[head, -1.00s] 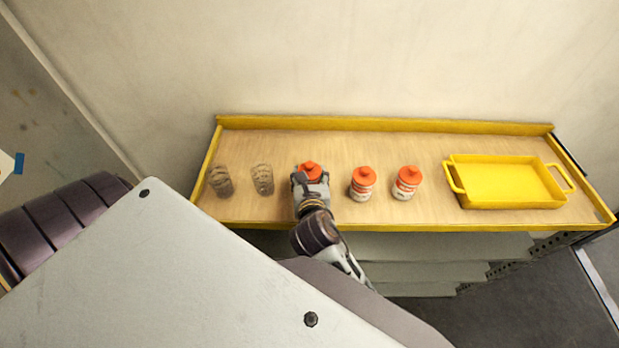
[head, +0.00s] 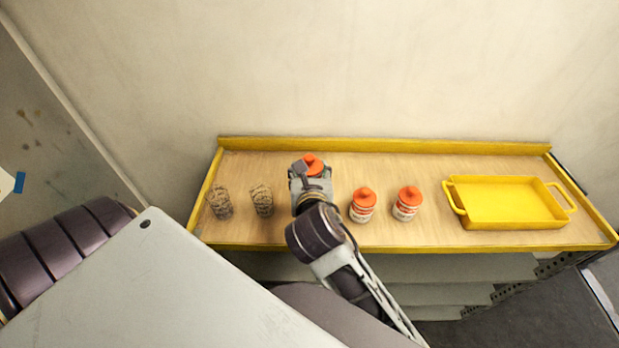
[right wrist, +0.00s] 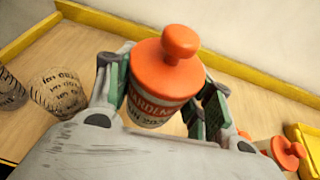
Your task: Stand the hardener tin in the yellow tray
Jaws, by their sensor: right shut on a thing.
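The hardener tin (right wrist: 160,90) has an orange lid with a round knob, and its label partly reads "HARDENER". My right gripper (head: 311,178) is shut around its sides and holds it upright or nearly so, apparently above the wooden shelf. In the head view the tin's orange lid (head: 313,162) shows, while the gripper hides its body. The yellow tray (head: 505,203) lies at the right end of the shelf, looks empty and has a handle at each end. My left gripper is not in view.
Two similar orange-lidded tins (head: 363,205) (head: 406,203) stand between the gripper and the tray. Two tan, printed containers (head: 221,203) (head: 261,200) stand to the left. The shelf (head: 330,239) has a raised yellow edge, with a wall behind it.

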